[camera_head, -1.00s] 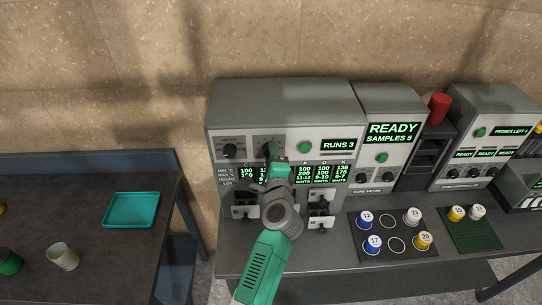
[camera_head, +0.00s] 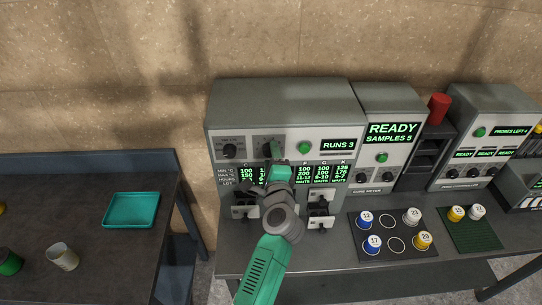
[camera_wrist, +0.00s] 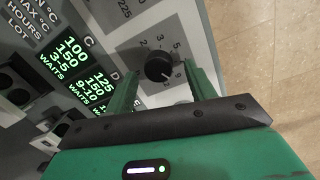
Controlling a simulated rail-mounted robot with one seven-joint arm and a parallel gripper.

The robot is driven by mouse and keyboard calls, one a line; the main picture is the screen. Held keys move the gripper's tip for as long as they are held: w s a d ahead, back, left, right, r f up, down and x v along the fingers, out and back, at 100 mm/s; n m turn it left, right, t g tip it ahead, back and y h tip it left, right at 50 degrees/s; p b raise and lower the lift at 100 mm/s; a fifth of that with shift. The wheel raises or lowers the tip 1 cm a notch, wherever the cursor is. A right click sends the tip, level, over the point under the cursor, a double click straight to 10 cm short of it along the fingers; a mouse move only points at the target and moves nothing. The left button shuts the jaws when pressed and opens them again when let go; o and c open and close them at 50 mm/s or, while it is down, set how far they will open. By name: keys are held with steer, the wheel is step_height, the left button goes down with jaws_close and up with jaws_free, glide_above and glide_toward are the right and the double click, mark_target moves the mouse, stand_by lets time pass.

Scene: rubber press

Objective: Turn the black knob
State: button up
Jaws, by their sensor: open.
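A round black knob (camera_wrist: 160,69) with a white pointer mark sits on a light dial plate in the wrist view. Numbers ring it. My gripper (camera_wrist: 160,62) is open, with one green finger on each side of the knob. I cannot tell whether either finger touches it. In the head view the same knob (camera_head: 267,149) is the right one of two on the press panel, partly covered by my gripper (camera_head: 275,151). The other black knob (camera_head: 230,151) is at its left, clear of my gripper.
A green button (camera_head: 305,147) and the RUNS 3 display (camera_head: 339,145) are right of the knob. A lit table of values (camera_head: 324,174) lies below. A sample mat (camera_head: 379,254) with blue, white and yellow cups is on the bench. A teal tray (camera_head: 131,225) is on the left table.

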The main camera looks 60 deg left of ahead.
steer(key=v, duration=0.7)
steer(key=w+d+r+n+t+h, duration=0.2)
steer(key=w+d+r+t, duration=0.15)
steer(key=d+r, duration=0.6)
steer(key=w+d+r+n+t+h, duration=0.25)
steer(key=d+r+t, duration=0.25)
steer(key=d+r, duration=0.45)
steer(key=w+d+r+n+t+h, duration=0.2)
steer(key=w+d+r+n+t, duration=0.15)
steer(key=d+r, duration=0.6)
steer(key=s+d+r+t+h, duration=0.3)
steer(key=s+d+r+h, duration=0.2)
steer(key=d, duration=0.3)
steer(key=s+d+r+m+t+h, duration=0.1)
steer(key=s+d+r+t+h, duration=0.3)
steer(key=d+r, duration=0.4)
steer(key=shift+s+d+h, duration=0.45)
steer(key=shift+s+h, duration=0.1)
steer(key=shift+r, duration=0.15)
